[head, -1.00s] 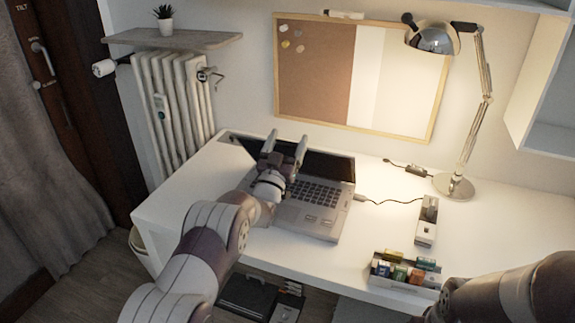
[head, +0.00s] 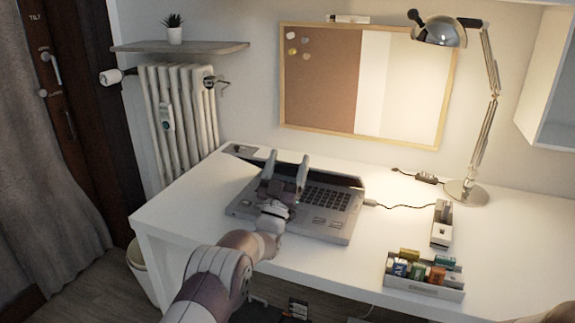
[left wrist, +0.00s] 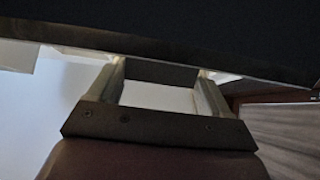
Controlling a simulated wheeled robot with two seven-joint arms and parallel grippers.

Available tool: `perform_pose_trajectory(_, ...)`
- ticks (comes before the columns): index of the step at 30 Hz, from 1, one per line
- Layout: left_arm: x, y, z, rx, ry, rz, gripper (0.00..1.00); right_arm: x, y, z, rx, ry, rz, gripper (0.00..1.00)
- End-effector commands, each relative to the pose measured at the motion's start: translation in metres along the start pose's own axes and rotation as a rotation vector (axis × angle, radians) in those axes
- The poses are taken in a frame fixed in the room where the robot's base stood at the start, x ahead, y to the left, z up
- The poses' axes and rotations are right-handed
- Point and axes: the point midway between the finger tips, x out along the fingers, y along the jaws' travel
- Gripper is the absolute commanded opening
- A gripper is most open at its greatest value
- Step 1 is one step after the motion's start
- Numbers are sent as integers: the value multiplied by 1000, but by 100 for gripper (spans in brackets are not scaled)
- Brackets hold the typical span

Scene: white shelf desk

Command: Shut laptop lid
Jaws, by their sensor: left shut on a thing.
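The grey laptop (head: 322,225) stands on the white desk with its keyboard facing up. Its lid (head: 338,179) shows only as a thin dark strip behind the keyboard, steeply foreshortened; my gripper hides its left part. My left gripper (head: 286,162) reaches over the keyboard to the lid, its two fingers pointing up and standing apart. In the left wrist view the lid (left wrist: 170,38) is a dark slab across the top, its edge lying over the fingertips. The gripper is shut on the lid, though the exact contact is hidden. My right gripper is out of view.
A lamp (head: 467,192) stands at the desk's back right. A stapler-like item (head: 442,236) and a box of small colored packs (head: 425,290) are right of the laptop. A cable (head: 398,207) runs from its right side. The desk left of the laptop is mostly clear.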

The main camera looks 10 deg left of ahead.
Motion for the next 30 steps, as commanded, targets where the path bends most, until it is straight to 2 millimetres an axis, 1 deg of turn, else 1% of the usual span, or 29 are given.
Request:
perform_pose_trajectory(2,-2,1,3,-2,-10,2,24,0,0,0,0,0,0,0)
perform_pose_trajectory(3,-2,1,3,-2,-10,2,85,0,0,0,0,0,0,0)
perform_pose_trajectory(4,-2,1,3,-2,-10,2,95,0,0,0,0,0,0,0)
perform_pose_trajectory(5,-2,1,3,-2,-9,2,100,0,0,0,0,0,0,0)
perform_pose_trajectory(11,-1,1,2,-1,-6,1,100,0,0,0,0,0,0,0)
perform_pose_trajectory(14,3,1,-3,-1,-4,1,100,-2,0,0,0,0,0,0)
perform_pose_trajectory(17,14,1,-14,-1,-3,2,100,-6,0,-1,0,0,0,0)
perform_pose_trajectory(20,30,2,-30,-2,-4,3,100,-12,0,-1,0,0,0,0)
perform_pose_trajectory(23,35,27,-42,-6,-8,6,100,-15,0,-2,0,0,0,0)
perform_pose_trajectory(27,46,63,-62,-6,-6,5,100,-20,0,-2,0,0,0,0)
perform_pose_trajectory(30,52,86,-74,-5,-6,5,100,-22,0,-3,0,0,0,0)
